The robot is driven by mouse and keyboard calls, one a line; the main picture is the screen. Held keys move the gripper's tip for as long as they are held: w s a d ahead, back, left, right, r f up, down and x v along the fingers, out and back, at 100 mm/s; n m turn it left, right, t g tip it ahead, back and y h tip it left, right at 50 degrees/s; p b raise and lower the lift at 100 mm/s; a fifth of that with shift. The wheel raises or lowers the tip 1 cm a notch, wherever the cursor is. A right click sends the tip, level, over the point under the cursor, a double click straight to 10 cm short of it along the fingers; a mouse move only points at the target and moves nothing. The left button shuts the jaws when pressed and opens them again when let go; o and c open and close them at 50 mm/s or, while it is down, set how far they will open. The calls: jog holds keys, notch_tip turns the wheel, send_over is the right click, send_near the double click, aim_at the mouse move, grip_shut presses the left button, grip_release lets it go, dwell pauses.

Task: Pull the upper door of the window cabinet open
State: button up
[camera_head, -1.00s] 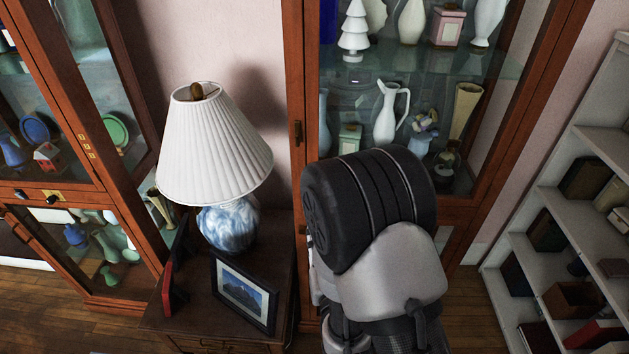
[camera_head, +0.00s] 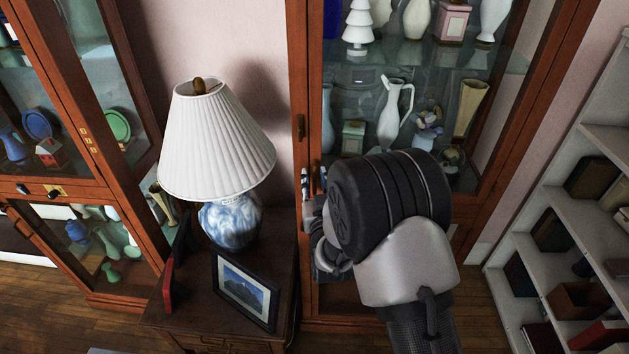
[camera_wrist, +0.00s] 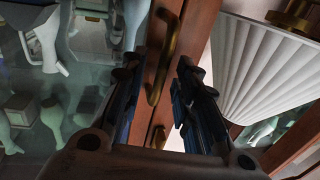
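The wooden cabinet with glass doors (camera_head: 297,70) stands in the middle of the head view, its upper door shut. In the wrist view, a curved brass handle (camera_wrist: 172,45) runs along the wooden door frame. My gripper (camera_wrist: 158,68) is open, with one finger on each side of the handle's line. I cannot tell whether either finger touches it. In the head view my gripper (camera_head: 313,184) is at the door's left edge, partly hidden by my wrist. My arm also covers the cabinet's lower part.
A lamp with a pleated white shade (camera_head: 217,140) and a framed picture (camera_head: 245,290) stand on a dark side table (camera_head: 190,325) close left of my gripper. Another glass cabinet (camera_head: 95,150) is at far left. A white bookshelf (camera_head: 560,190) is at right.

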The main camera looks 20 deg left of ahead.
jog(key=shift+w+a, duration=0.15)
jog(key=shift+w, duration=0.2)
jog(key=shift+c, duration=0.3)
grip_shut()
dwell(0.4)
